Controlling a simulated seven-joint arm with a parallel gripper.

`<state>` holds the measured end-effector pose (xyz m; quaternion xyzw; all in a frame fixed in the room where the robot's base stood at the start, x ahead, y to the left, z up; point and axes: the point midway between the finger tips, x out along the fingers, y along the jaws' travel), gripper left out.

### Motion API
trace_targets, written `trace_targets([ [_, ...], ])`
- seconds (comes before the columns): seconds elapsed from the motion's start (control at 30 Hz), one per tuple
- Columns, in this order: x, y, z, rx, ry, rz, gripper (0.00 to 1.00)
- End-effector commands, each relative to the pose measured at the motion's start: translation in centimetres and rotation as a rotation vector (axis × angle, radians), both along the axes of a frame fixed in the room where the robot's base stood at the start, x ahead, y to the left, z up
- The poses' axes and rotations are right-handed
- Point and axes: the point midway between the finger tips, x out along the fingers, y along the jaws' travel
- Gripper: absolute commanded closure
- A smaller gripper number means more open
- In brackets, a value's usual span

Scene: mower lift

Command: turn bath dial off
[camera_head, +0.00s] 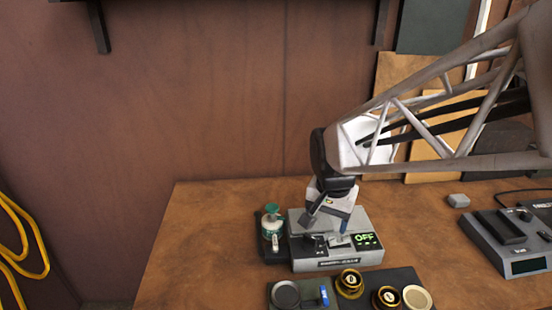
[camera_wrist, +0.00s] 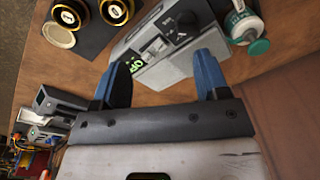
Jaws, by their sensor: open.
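The bath (camera_head: 323,265) is a grey box on the wooden bench, with a lit green display (camera_head: 367,240) that reads OFF. In the wrist view the display (camera_wrist: 138,64) is partly hidden by one blue finger. A black dial (camera_wrist: 184,24) with a pale mark sits on the bath's dark panel, just beyond the fingertips. In the head view the dial's area is dark and partly covered by my gripper (camera_head: 328,222). My gripper points down over the bath. Its blue fingers show apart in the wrist view (camera_wrist: 161,60), with nothing between them. Contact with the bath cannot be told.
A bottle with a green cap (camera_head: 271,226) stands close left of the bath. Round black-and-gold pieces (camera_head: 349,283) and a dish lie in front. A grey device (camera_head: 508,242) stands at the right. Bench between it and the bath is mostly clear.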

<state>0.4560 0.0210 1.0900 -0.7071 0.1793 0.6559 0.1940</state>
Motion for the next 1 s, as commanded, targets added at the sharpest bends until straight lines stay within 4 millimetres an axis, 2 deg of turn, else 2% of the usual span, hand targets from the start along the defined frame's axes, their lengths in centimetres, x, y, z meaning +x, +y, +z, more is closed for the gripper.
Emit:
trace_targets([
  [0.2,3.9,1.0,-2.7,0.008,0.046,-0.143,0.32],
  [0.4,5.9,1.6,-4.3,0.008,0.069,-0.227,0.32],
  [1.0,6.4,1.8,-4.9,0.008,0.076,-0.251,0.32],
])
